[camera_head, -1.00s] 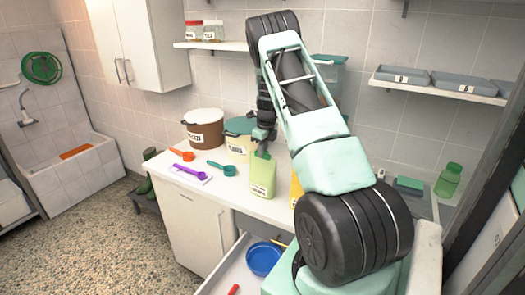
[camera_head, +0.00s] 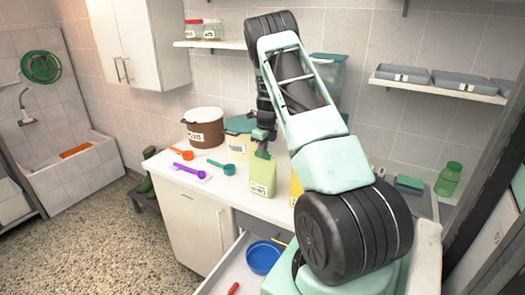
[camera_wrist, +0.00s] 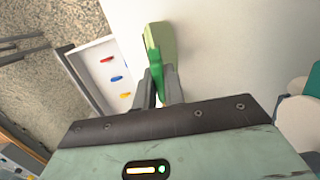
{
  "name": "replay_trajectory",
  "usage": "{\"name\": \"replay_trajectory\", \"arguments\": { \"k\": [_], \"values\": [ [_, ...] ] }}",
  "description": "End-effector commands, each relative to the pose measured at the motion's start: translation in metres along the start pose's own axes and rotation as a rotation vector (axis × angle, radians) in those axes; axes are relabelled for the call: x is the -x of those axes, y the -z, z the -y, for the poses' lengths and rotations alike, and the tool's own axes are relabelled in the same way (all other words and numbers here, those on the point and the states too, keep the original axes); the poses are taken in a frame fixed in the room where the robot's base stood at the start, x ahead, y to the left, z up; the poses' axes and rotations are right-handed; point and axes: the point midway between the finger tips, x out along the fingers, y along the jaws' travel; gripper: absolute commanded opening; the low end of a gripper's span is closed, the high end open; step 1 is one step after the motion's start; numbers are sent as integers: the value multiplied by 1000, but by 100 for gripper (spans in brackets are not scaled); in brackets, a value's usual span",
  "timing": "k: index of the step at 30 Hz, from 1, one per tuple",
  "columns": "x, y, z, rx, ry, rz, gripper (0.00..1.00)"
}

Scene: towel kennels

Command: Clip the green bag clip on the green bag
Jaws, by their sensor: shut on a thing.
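The green bag (camera_head: 262,176) stands upright on the white counter, light green with a label on its front. My gripper (camera_head: 263,150) is at the top of the bag, pointing down. In the wrist view my gripper (camera_wrist: 160,88) is shut on the green bag clip (camera_wrist: 154,58), a darker green piece between the fingers. The clip lies along the edge of the pale green bag (camera_wrist: 163,38), overlapping it in that view. I cannot tell whether the clip grips the bag's top. The clip is mostly hidden in the head view.
Orange (camera_head: 184,154), purple (camera_head: 189,171) and teal (camera_head: 222,167) scoops lie left of the bag. A brown tub (camera_head: 204,131) and a pale tub with a teal lid (camera_head: 238,141) stand behind. A yellow item (camera_head: 296,188) is close right of the bag. An open drawer (camera_head: 228,272) holds a blue bowl (camera_head: 263,258).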

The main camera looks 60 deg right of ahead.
Motion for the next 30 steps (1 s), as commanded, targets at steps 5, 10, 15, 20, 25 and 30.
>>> {"name": "replay_trajectory", "arguments": {
  "k": [5,10,15,20,25,30],
  "values": [
    [0,0,0,0,0,0,0],
    [0,0,0,0,0,0,36],
    [0,0,0,0,0,0,36],
    [0,0,0,0,0,0,58],
    [0,0,0,0,0,0,58],
    [3,-1,0,0,0,0,58]
  ]
}}
